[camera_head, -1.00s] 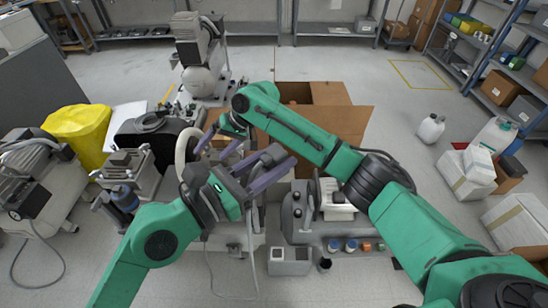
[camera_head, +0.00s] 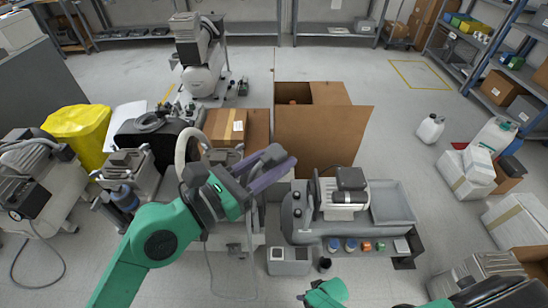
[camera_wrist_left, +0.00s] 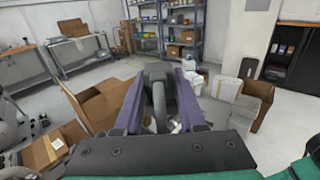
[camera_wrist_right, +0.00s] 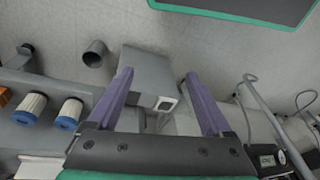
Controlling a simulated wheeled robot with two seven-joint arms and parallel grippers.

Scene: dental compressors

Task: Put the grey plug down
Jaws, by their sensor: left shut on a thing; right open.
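My left gripper (camera_head: 279,160) is shut and held up left of the grey compressor bench. In the left wrist view, a dark grey rounded piece (camera_wrist_left: 159,76), which I take for the grey plug, sits between its purple fingers. A curved grey length runs from it towards the wrist. The box also shows in the head view (camera_head: 289,261), at the front.
A dark cup (camera_head: 325,264) stands right of the box. Blue-rimmed filters (camera_head: 334,245) line the bench front. A grey tray (camera_head: 392,203) lies at the bench's right end. An open cardboard box (camera_head: 322,138) stands behind. Floor at right is partly clear.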

